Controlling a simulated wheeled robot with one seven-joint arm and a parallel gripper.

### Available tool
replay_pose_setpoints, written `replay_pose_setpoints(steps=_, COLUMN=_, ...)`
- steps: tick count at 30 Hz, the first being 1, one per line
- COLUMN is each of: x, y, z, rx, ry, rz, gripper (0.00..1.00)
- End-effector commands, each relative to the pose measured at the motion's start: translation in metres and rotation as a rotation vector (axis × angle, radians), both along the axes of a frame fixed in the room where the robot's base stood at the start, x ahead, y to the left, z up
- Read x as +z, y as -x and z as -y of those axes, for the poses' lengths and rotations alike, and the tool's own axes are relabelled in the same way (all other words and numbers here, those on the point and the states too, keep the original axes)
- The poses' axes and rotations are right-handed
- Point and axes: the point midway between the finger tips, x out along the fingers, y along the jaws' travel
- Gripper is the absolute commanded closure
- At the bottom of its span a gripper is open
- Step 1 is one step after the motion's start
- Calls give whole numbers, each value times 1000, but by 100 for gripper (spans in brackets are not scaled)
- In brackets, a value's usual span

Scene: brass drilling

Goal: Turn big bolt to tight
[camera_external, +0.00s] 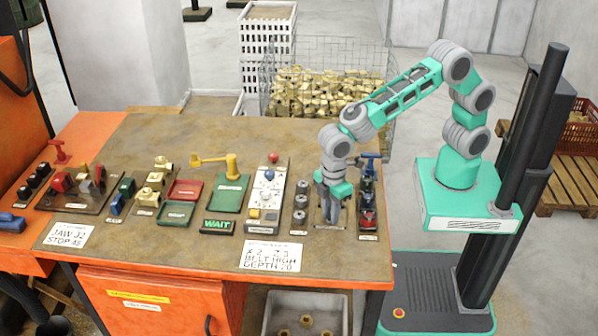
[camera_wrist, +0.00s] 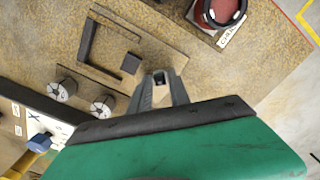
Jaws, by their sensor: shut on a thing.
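My gripper (camera_external: 333,222) points down over a small plate (camera_external: 320,217) near the right end of the bench. In the wrist view, my gripper (camera_wrist: 159,82) is shut, its fingertips on either side of a small dark piece (camera_wrist: 158,78). It appears to be the big bolt, but the fingers hide most of it and its turn angle cannot be read. Beside it on the plate are a dark square block (camera_wrist: 131,63) and a dark bar (camera_wrist: 88,42).
Grey cylinders (camera_external: 300,202) stand left of my gripper, beside a control panel (camera_external: 257,222) with coloured knobs. A red and black device with a blue handle (camera_external: 368,172) stands close on the right. Red and green trays (camera_external: 175,212) lie farther left.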

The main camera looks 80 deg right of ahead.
Motion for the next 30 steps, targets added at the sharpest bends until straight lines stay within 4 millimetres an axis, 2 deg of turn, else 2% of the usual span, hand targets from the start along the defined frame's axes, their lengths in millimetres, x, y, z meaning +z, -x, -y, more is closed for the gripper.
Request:
replay_pose_setpoints(steps=1, x=1, y=-1, z=0, rx=0, ry=-1, rz=3, gripper=75)
replay_pose_setpoints(steps=9, x=1, y=0, z=0, rx=1, ry=-1, rz=1, gripper=55)
replay_pose_setpoints(steps=17, x=3, y=-1, z=0, rx=1, ry=-1, rz=1, gripper=55)
replay_pose_setpoints(steps=20, x=15, y=-1, z=-1, rx=1, ry=-2, rz=4, gripper=55)
replay_pose_setpoints(steps=27, x=62, y=-1, z=-1, rx=1, ry=-1, rz=3, gripper=55)
replay_pose_setpoints(steps=30, x=74, y=0, z=0, rx=1, ry=-1, rz=2, gripper=55)
